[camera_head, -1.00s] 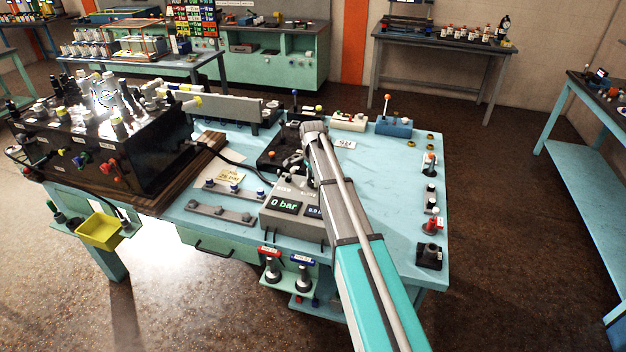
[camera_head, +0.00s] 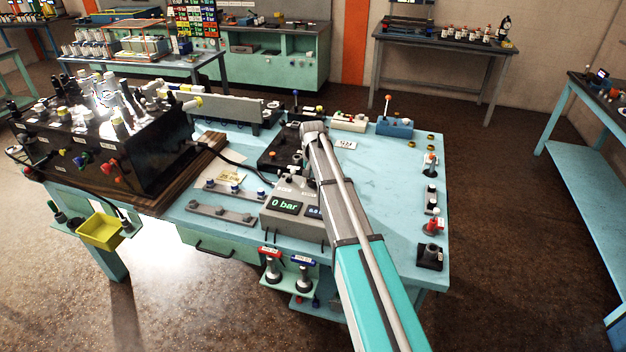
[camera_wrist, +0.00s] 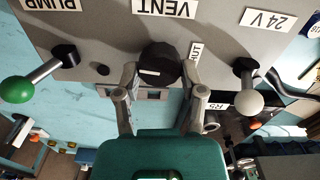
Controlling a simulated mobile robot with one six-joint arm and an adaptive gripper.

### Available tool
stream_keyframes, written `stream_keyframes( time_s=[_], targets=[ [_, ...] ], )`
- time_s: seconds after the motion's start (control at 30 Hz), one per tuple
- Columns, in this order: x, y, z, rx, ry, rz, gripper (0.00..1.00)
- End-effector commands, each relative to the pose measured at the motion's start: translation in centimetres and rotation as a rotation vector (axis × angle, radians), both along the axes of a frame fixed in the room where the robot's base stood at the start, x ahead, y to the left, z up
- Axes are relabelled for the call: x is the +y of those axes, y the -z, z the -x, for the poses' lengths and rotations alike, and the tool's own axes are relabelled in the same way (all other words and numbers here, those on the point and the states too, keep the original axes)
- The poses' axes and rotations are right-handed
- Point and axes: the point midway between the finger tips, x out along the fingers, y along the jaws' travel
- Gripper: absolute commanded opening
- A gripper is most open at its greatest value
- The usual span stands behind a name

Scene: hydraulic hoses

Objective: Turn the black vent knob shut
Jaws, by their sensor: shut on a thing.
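The black vent knob (camera_wrist: 161,62) sits on the grey panel (camera_wrist: 105,25) under the VENT label (camera_wrist: 164,8) in the wrist view. My gripper (camera_wrist: 160,80) has one finger on each side of the knob and is shut on it. A pale line on the knob lies nearly level in the picture. A SHUT label (camera_wrist: 195,50), partly hidden, stands just right of the knob. In the head view the grey console (camera_head: 270,217) shows "0 bar" on its display (camera_head: 285,206). My arm hides the gripper and knob there.
In the wrist view, a green-ended lever (camera_wrist: 17,89) stands left of my gripper and a white-ended lever (camera_wrist: 249,101) right. In the head view, a black manifold block (camera_head: 110,150) fills the table's left. The table (camera_head: 390,180) has bare room right of my arm.

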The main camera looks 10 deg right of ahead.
Motion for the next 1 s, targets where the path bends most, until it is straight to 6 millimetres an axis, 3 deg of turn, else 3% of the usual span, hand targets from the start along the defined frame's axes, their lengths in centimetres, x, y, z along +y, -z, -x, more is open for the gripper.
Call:
stream_keyframes(
  time_s=[0.3, 0.77, 0.8, 0.97, 1.0],
  targets=[
    [0.09, 0.01, 0.01, 0.001, -0.125, -0.001, 0.05],
    [0.10, 0.01, -0.01, 0.001, -0.143, -0.001, 0.05],
    [0.10, 0.01, -0.01, 0.001, -0.142, -0.001, 0.58],
    [0.08, 0.01, -0.01, 0.000, -0.141, 0.000, 0.87],
    [0.08, 0.01, -0.01, 0.000, -0.141, 0.000, 0.87]
  ],
)
